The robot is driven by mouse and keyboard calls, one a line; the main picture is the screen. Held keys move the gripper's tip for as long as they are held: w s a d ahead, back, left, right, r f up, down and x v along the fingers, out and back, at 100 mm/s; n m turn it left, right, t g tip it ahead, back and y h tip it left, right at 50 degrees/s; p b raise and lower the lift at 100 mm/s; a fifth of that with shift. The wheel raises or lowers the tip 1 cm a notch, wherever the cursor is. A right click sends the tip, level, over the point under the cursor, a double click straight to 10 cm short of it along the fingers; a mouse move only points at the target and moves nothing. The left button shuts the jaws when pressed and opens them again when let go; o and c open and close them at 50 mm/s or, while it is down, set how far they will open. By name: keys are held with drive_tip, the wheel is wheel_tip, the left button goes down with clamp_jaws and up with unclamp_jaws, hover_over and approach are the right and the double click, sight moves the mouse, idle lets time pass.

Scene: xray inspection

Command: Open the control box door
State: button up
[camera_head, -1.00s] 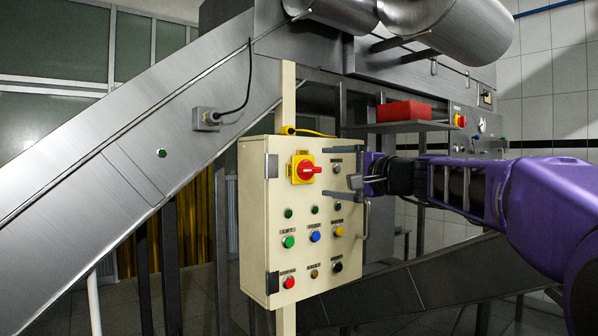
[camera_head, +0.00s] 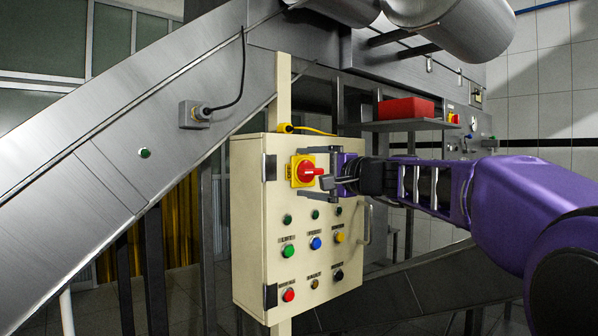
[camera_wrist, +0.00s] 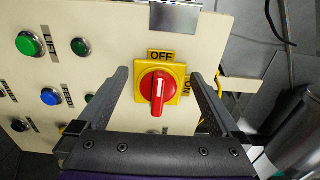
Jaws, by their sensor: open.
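The cream control box (camera_head: 262,238) stands mid-view on a post, its door closed. A red rotary switch (camera_head: 308,172) on a yellow plate sits at the door's upper part; the wrist view shows the red knob (camera_wrist: 157,88) with an "OFF" label beside it. My gripper (camera_head: 322,182) is at the switch from the right. In the wrist view my gripper (camera_wrist: 162,80) is open, its fingers on either side of the switch; contact cannot be told. A door handle (camera_head: 366,222) is on the door's right side, and dark hinges (camera_head: 270,167) are on the left.
Green (camera_head: 289,251), blue (camera_head: 315,243), yellow and red buttons cover the door below the switch. A sloped metal conveyor (camera_head: 110,165) rises at left. A red bin (camera_head: 405,108) sits on a shelf behind my arm.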

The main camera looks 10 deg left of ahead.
drive_tip(key=shift+w+a, duration=0.2)
drive_tip(key=shift+a, duration=0.1)
drive_tip(key=shift+c, duration=0.2)
clamp_jaws()
